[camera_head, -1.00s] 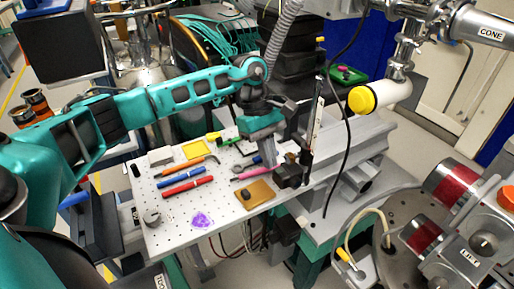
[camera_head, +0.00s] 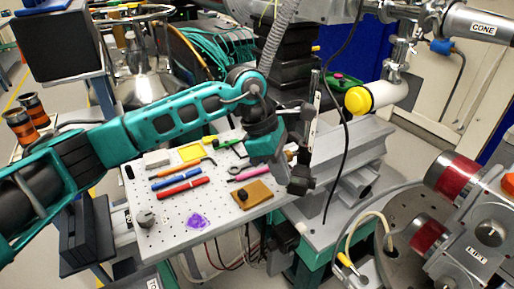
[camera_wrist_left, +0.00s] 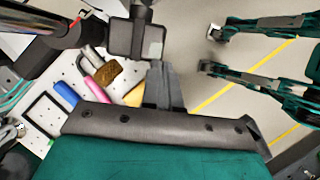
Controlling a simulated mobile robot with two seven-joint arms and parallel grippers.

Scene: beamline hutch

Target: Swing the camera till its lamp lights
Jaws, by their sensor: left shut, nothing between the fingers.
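The camera appears to be the small black box (camera_head: 300,181) beside the right edge of the pegboard table, at the foot of an upright slotted post (camera_head: 314,120). In the left wrist view the black box (camera_wrist_left: 135,40) is just beyond my fingers. No lit lamp shows on it, and I cannot make out its lamp. My left gripper (camera_head: 283,179) is shut and empty, pointing down just left of the box. In the wrist view the shut fingertips (camera_wrist_left: 160,66) are right at the box's lower right; whether they touch cannot be told. My right gripper is not visible.
A black cable (camera_head: 345,150) hangs right of the post. A yellow-capped white cylinder (camera_head: 375,97) juts out at right.

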